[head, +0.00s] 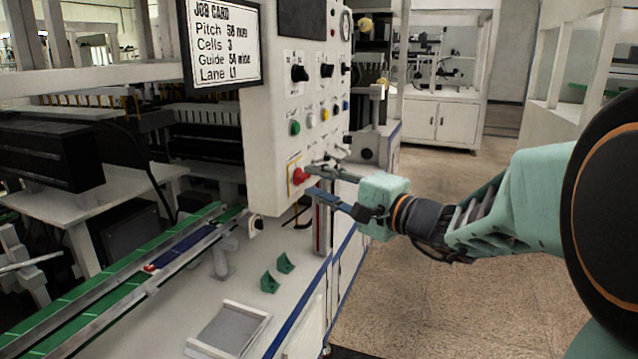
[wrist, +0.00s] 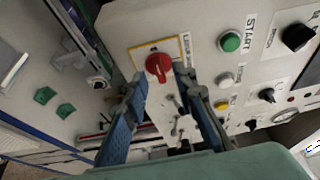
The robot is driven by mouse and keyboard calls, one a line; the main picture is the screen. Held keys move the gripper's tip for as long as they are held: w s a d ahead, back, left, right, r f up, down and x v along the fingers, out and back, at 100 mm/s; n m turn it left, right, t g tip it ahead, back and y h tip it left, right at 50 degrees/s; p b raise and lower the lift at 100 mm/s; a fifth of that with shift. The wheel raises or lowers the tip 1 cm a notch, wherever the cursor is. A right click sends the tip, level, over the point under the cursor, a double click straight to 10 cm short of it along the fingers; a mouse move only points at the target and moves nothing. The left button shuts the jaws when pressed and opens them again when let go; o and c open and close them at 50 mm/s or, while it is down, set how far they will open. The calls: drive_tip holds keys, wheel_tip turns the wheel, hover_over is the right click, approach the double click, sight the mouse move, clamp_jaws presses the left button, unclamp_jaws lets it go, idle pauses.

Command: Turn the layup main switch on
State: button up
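The layup main switch is a red rotary knob (head: 300,176) on a yellow-edged plate, low on the white control panel (head: 268,130). In the wrist view the red knob (wrist: 158,67) sits just beyond my fingertips, its pointer tilted, with a label partly readable beside it. My gripper (head: 312,184) reaches in from the right, its fingers apart and pointing at the knob. In the wrist view my gripper (wrist: 160,85) shows its two blue-padded fingers spread on either side below the knob, with nothing between the pads. Whether a fingertip touches the knob is unclear.
A green START button (wrist: 230,42) and black selector knobs (head: 299,73) are close to the red knob. A job card (head: 222,40) hangs at the panel's left. Green blocks (head: 285,263) and a grey tray (head: 228,330) lie on the bench below.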

drive_tip(key=shift+x, duration=0.9)
drive_tip(key=shift+c, duration=0.4)
clamp_jaws()
